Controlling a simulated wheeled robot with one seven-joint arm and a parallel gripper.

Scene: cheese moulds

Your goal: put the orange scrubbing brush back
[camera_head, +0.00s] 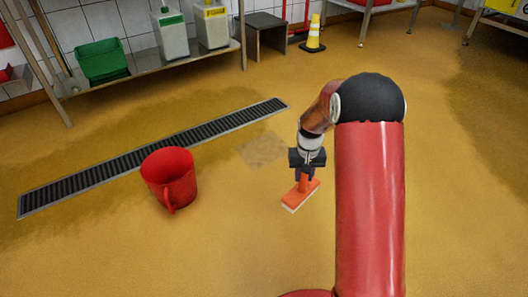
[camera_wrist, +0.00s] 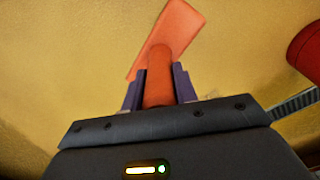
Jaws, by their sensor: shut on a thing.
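The orange scrubbing brush (camera_head: 300,195) has a flat orange block with a pale underside edge. It hangs below my gripper (camera_head: 304,173) in the head view, over the yellow-brown floor. In the wrist view my gripper (camera_wrist: 160,88) is shut on the brush's rounded orange handle, one purple finger on each side. The brush's block (camera_wrist: 172,35) reaches away beyond the fingertips. The bristles are mostly hidden. I cannot tell whether the brush touches the floor.
A red mug-shaped bucket (camera_head: 168,178) stands left of the brush. A drain grate (camera_head: 150,155) runs behind it. A shelf at the back holds a green bin (camera_head: 102,61) and two canisters (camera_head: 171,35). A yellow cone (camera_head: 314,35) stands farther back. Floor around the brush is clear.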

